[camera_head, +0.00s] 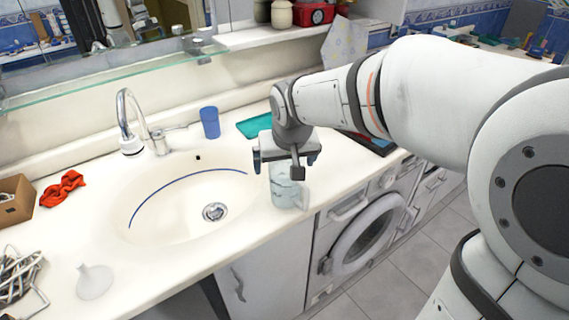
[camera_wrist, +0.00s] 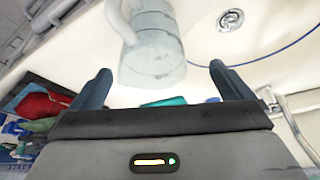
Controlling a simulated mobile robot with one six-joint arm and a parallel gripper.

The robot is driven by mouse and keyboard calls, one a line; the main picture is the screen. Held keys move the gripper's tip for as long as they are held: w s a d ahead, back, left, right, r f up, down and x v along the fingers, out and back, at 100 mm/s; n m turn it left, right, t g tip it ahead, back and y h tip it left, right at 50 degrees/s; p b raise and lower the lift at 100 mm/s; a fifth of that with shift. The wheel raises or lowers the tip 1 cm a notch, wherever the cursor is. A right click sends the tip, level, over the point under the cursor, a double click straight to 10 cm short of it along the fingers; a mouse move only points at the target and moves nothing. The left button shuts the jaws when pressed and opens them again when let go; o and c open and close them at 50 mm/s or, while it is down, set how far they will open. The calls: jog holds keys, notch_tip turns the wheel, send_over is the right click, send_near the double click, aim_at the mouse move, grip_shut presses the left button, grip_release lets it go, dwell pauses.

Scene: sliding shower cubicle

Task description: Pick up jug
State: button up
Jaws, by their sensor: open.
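The jug (camera_head: 284,190) is a pale, clear vessel with a handle on its right side. It stands on the counter between the sink and the front edge, above the washing machine. My gripper (camera_head: 287,168) is above and around the jug's top in the head view and hides part of its rim. In the wrist view the jug (camera_wrist: 152,50) lies ahead, between the lines of the two fingers. My gripper (camera_wrist: 160,85) is open there, with the fingers well apart. I cannot tell whether a finger touches the jug.
The sink (camera_head: 160,205) with its tap (camera_head: 130,125) is left of the jug. A blue cup (camera_head: 210,122) and a teal tray (camera_head: 256,126) are behind. A red cloth (camera_head: 62,188), a white funnel (camera_head: 95,281) and a wire whisk (camera_head: 18,275) lie at left. A glass shelf (camera_head: 110,78) hangs above.

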aim_at(287, 175)
jog(key=x, duration=0.4)
jog(key=d+x, duration=0.1)
jog(key=x, duration=0.1)
jog(key=shift+f, duration=0.3)
jog(key=shift+s, duration=0.1)
jog(key=shift+c, duration=0.2)
jog(key=c, duration=1.1)
jog(key=shift+r, duration=0.1)
jog(key=shift+c, duration=0.2)
